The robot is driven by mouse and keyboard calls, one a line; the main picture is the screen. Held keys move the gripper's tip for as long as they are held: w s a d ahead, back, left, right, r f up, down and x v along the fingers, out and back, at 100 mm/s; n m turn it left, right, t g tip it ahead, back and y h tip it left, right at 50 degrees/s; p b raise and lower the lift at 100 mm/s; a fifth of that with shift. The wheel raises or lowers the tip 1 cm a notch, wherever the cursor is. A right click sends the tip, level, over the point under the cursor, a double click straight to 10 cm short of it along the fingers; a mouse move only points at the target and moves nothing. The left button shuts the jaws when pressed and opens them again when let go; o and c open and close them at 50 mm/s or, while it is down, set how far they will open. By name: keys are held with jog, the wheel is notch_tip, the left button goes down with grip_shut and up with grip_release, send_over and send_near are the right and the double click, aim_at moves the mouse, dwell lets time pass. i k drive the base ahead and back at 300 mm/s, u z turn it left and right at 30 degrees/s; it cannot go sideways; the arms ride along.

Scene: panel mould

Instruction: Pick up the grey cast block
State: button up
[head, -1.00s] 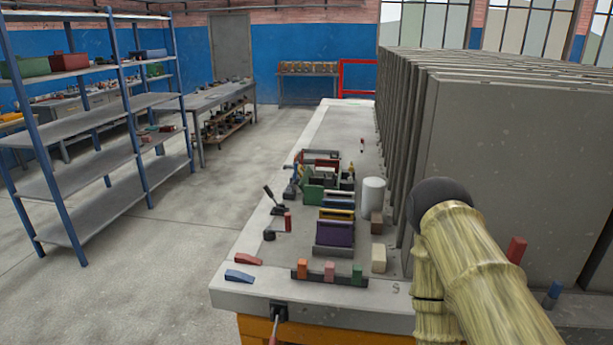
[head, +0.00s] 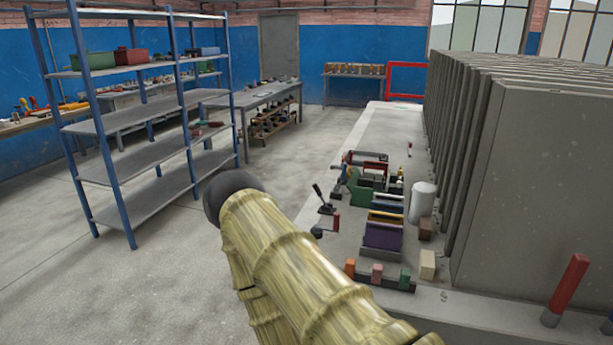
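I cannot surely pick out a grey cast block. On the bench (head: 467,301) a pale cream block (head: 427,265) stands near the front right, with a brown block (head: 425,229) behind it and a pale grey-white cylinder (head: 422,203) farther back. My arm, with yellow-brown streaked links and a dark rounded end, crosses the lower middle of the head view and hides the bench's front left corner. My gripper and its fingers do not show.
A row of tall grey panels (head: 530,190) stands along the bench's right side. A purple holder (head: 383,231) and a green holder (head: 364,194) stand mid-bench. A rack of coloured pieces (head: 384,282) lies in front. Blue-post shelves (head: 133,122) stand left, beyond open floor.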

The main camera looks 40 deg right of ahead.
aim_at(369, 174)
jog(key=u, duration=0.1)
jog(key=i, duration=4.35)
jog(key=z, duration=3)
